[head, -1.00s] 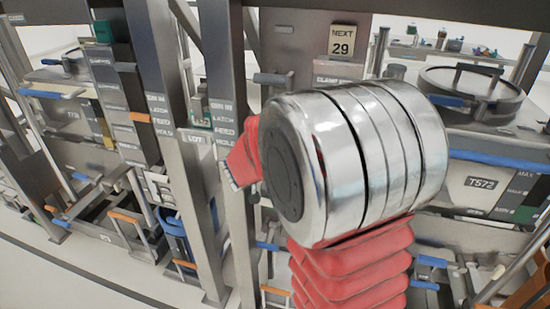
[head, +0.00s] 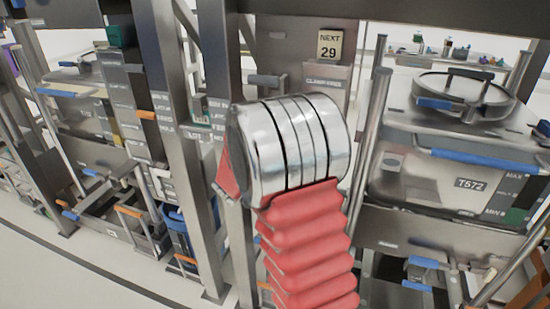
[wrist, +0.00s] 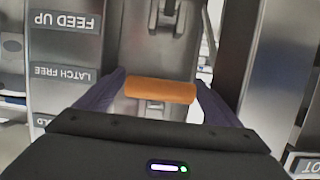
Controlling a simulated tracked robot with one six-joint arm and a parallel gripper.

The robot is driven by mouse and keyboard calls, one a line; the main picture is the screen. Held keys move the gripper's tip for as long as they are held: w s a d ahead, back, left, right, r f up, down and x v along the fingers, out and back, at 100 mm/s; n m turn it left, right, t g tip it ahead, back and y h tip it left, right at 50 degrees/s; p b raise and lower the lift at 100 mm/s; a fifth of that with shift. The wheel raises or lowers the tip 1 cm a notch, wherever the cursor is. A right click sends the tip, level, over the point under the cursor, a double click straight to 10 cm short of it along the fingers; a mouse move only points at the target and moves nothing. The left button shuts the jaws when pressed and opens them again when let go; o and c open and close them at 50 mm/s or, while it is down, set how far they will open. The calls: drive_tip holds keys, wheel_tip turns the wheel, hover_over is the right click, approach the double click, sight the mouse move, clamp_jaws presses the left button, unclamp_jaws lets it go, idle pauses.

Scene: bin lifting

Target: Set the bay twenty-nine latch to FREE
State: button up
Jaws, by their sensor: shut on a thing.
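In the wrist view my gripper (wrist: 160,88) is shut on an orange handle (wrist: 160,91), with one dark finger at each end. The handle lies crosswise in front of a grey metal plate. To its left is a label panel, upside down in this view, with a LATCH FREE label (wrist: 66,73) and a FEED UP label (wrist: 68,22). In the head view a NEXT 29 sign (head: 329,45) hangs at the upper middle. My arm hides the gripper and the held handle there, so the latch's setting cannot be told.
Steel posts (head: 180,140) stand close to the left of my arm. Further bays with orange and blue handles (head: 130,211) are at the left. Pale floor (head: 90,275) is open at lower left.

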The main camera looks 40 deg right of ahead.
drive_tip(key=shift+w+a+f+y, duration=0.2)
drive_tip(key=shift+a+y, duration=0.1)
drive_tip(key=shift+a, duration=0.1)
drive_tip(key=o, duration=1.2)
drive_tip(key=shift+d, duration=0.1)
drive_tip(key=shift+r, duration=0.1)
drive_tip(key=v, duration=1.3)
drive_tip(key=shift+s+a, duration=0.25)
drive_tip(key=shift+s, duration=0.15)
drive_tip(key=shift+n, duration=0.3)
